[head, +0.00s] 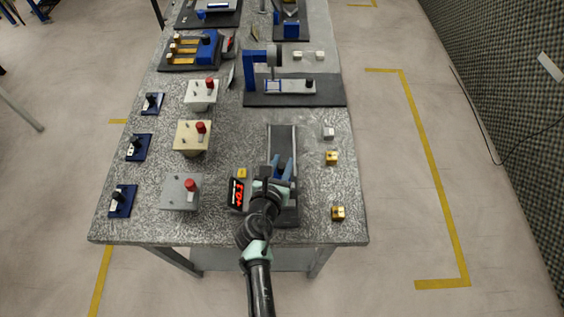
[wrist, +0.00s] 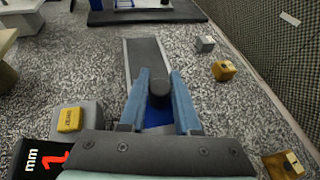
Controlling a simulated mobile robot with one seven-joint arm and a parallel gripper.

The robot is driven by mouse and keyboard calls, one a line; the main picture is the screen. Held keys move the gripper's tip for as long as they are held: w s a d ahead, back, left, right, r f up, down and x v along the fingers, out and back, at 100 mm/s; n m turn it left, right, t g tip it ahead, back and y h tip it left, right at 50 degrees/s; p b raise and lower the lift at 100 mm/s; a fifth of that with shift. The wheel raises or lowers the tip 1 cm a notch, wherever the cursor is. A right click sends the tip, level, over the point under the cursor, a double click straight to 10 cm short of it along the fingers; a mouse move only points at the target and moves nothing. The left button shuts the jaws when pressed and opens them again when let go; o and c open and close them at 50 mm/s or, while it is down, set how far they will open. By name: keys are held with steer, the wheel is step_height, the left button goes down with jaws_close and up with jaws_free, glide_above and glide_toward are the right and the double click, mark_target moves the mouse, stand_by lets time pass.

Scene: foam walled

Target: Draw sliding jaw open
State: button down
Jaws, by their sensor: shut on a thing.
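A measuring device with a long grey rail with a dark middle strip (head: 283,137) lies along the front middle of the table. The rail also shows in the wrist view (wrist: 143,54). My gripper (head: 283,166) is over the near part of the rail. In the wrist view its two blue fingers are shut on a dark round knob (wrist: 159,88), with a blue part (wrist: 157,118) beneath it. I take the knob to belong to the sliding jaw; the jaw itself is mostly hidden by my gripper. A black display with red digits (head: 237,193) stands to the left.
A small yellow button block (head: 241,173) is left of the rail. Brass blocks (head: 332,157) (head: 338,212) and a grey block (head: 328,133) sit to the right. Blocks with red knobs (head: 192,137) stand to the left. A blue stand on a black base (head: 295,92) is beyond the rail.

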stand_by(0.4)
steer(key=shift+w+b, duration=0.35)
steer(key=shift+w, duration=1.5)
steer(key=c, duration=0.6)
jaws_free()
steer(key=shift+s, duration=0.15)
steer(key=p+v, duration=0.2)
steer(key=v, duration=1.1)
steer(key=shift+a, duration=0.1)
